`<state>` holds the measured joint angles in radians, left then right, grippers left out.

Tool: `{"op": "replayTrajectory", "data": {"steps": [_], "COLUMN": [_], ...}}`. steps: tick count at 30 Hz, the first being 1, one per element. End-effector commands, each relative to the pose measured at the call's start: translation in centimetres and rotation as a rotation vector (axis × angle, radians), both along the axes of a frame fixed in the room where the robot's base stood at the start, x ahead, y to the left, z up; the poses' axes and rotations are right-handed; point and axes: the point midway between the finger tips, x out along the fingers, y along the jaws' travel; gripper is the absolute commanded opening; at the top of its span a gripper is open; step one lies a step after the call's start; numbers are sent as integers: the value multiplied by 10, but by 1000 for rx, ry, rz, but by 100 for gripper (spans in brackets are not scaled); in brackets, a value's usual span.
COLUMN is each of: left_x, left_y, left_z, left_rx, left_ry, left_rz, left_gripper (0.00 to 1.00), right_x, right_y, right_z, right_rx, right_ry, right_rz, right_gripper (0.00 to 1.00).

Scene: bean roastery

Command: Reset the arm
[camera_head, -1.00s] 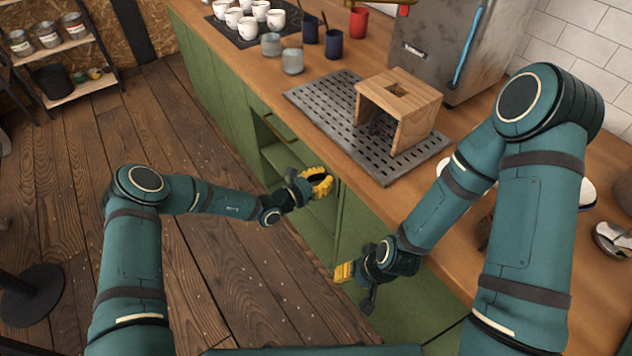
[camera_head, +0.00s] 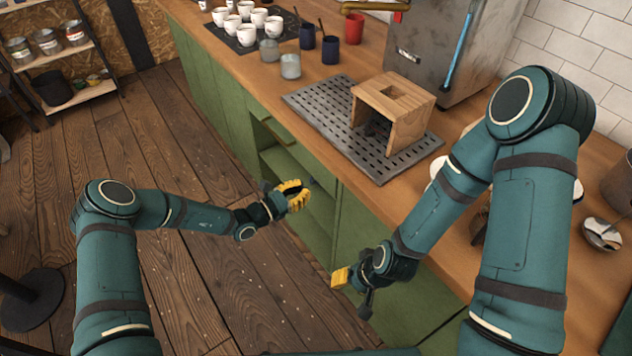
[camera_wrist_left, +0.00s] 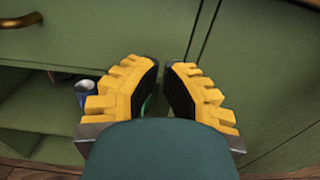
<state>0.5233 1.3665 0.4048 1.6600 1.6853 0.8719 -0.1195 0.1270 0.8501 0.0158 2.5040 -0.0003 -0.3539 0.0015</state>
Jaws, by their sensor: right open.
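My left gripper (camera_head: 296,194) hangs in front of the green cabinet, beside an open shelf compartment and below the counter edge. Its yellow fingers stand apart and I see nothing held between them. In the left wrist view the same fingers (camera_wrist_left: 163,85) point at the cabinet front, with black pads facing each other across a gap. My right gripper (camera_head: 352,284) is lower and further right, in front of the cabinet and clear of the counter. It is open, with its yellow finger seen from the side; nothing is seen in it.
The wooden counter (camera_head: 262,92) holds a wooden stand (camera_head: 408,112) on a perforated drip tray (camera_head: 318,104), several cups, and a metal machine (camera_head: 425,40). A blue can-like item (camera_wrist_left: 86,92) sits in the open cabinet (camera_head: 275,158).

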Motion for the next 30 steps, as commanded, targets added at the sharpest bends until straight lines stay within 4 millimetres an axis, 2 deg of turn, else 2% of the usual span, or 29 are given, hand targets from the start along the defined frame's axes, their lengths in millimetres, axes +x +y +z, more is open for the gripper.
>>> {"op": "replayTrajectory", "data": {"steps": [3, 9, 16, 20, 23, 26, 29, 30], "left_x": [-14, -30, -37, -37, -45, -73, -123, -146], "left_y": [22, 45, 54, 54, 47, 28, 10, 6], "left_z": [1, 0, -1, -1, -2, -8, -21, -27], "left_rx": [1, 2, 1, 2, 29, 124, 302, 387], "left_ry": [2, 1, 2, 1, 1, 2, -16, -32], "left_rz": [1, 1, -1, -2, -42, -169, -381, -474], "left_gripper": [0, 0, 0, 0, 0, 0, 0, 0], "right_x": [0, -2, -2, -2, -2, -2, -2, -2], "right_y": [0, 0, 0, 0, 0, 0, 0, 0], "right_z": [6, 10, 11, 10, 10, 11, 11, 11], "right_rx": [0, 1, 1, 1, 1, 1, 1, 1], "right_ry": [2, 5, 5, 5, 5, 5, 5, 5], "right_rz": [0, 1, 1, 1, 1, 1, 1, 1], "right_gripper": [47, 47, 47, 47, 47, 47, 47, 47]}}
